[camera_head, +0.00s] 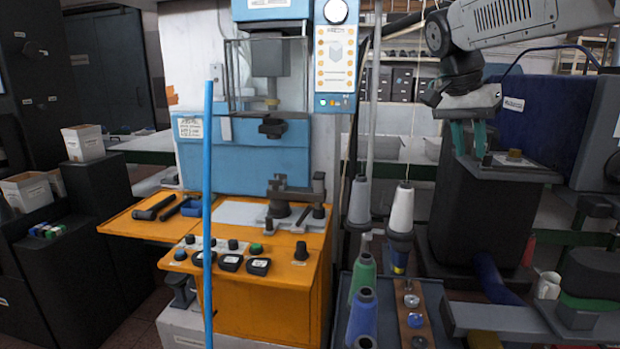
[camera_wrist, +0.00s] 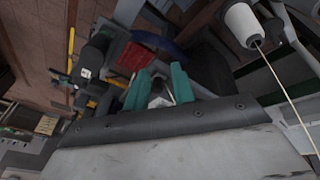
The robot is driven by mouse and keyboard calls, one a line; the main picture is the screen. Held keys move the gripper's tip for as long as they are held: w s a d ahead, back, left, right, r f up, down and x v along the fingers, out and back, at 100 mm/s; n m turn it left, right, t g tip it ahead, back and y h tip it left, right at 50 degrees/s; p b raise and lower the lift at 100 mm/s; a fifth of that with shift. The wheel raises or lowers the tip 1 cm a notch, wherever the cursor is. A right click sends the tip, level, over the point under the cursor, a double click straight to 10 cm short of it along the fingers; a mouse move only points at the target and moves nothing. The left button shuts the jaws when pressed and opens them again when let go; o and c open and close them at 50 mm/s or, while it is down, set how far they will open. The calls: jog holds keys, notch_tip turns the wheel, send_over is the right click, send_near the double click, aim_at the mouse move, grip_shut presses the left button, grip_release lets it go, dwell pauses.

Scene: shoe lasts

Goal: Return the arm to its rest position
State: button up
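My gripper (camera_head: 469,148) hangs at the upper right in the head view, its two teal fingers pointing down and apart. It is above and beside a dark pedestal (camera_head: 470,215) with a flat grey top. In the wrist view the teal fingers of my gripper (camera_wrist: 161,76) stand apart with a gap between them. A small pale grey shape shows at the base of this gap; I cannot tell what it is. I see no object clearly held. My grey arm reaches in from the upper right corner of the head view.
Thread cones, a white one (camera_head: 402,208) and a green one (camera_head: 363,277), stand left of the pedestal. A thin thread rises from the white cone. An orange machine bench (camera_head: 262,290) and a blue upright pole (camera_head: 208,230) stand further left. A blue panel (camera_head: 545,115) is behind right.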

jog(key=s+a+f+n+y, duration=0.1)
jog(key=s+f+n, duration=0.2)
jog(key=s+f, duration=0.3)
jog(key=s+a+f+n+y, duration=0.1)
jog(key=s+f+n, duration=0.3)
jog(key=s, duration=1.1)
jog(key=s+a+f+n+y, duration=0.1)
jog(key=s+a+f+n, duration=0.2)
jog(key=s+f, duration=0.4)
jog(key=s, duration=0.3)
jog(key=shift+s+f+t+y, duration=0.15)
jog(key=shift+f+t+y, duration=0.15)
jog(key=shift+t, duration=0.1)
